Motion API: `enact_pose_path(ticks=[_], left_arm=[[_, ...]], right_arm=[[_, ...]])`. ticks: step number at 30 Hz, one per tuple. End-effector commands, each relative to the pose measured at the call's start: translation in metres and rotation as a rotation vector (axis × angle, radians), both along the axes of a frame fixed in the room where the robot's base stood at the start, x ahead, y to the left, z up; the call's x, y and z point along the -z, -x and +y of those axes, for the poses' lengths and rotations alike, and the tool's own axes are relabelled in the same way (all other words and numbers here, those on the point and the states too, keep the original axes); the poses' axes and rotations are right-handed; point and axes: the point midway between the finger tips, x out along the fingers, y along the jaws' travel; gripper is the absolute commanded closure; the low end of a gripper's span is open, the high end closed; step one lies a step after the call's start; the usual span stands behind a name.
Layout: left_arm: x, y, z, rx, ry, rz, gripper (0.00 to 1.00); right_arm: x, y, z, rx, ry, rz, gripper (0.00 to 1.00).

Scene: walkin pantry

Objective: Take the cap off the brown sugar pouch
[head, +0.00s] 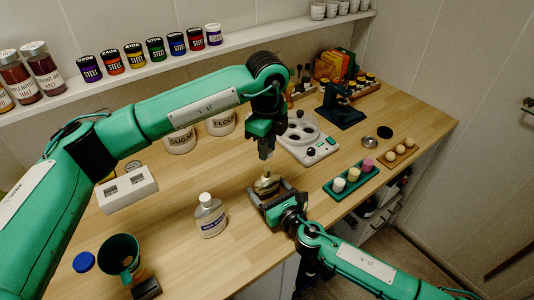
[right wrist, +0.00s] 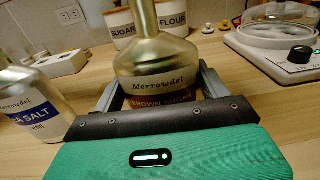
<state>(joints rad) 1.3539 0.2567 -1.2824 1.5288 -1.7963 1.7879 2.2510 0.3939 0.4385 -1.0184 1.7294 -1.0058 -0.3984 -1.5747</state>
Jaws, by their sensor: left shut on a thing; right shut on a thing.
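The brown sugar pouch (head: 266,184) is gold with a dark label and stands upright near the counter's front edge. In the right wrist view the pouch (right wrist: 155,65) shows its shoulders and narrow neck; its top is cut off by the frame. My right gripper (head: 270,196) is shut on the pouch's body, one finger along each side. My left gripper (head: 266,154) is above the pouch, pointing down, apart from the pouch body. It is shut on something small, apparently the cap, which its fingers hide.
A sea salt bottle (head: 210,215) stands left of the pouch. Sugar (head: 181,140) and flour (head: 221,122) canisters stand behind.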

Motion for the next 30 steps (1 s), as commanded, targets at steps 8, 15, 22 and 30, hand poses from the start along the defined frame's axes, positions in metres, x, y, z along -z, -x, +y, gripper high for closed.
enact_pose_path(ticks=[8,15,22,30], left_arm=[[-0.003,0.0,0.0,0.0,-0.001,0.0,1.0],[-0.003,0.0,0.0,0.0,-0.001,0.001,1.0],[0.0,0.0,0.0,0.0,-0.001,0.001,1.0],[0.01,0.0,0.0,0.0,-0.001,0.001,1.0]], right_arm=[[0.002,0.0,0.0,0.0,0.001,0.002,0.19],[0.001,0.0,0.0,0.0,0.001,0.001,0.0],[0.001,0.01,-0.006,0.0,0.001,0.001,0.0],[0.004,0.055,-0.036,0.0,0.001,0.003,0.0]])
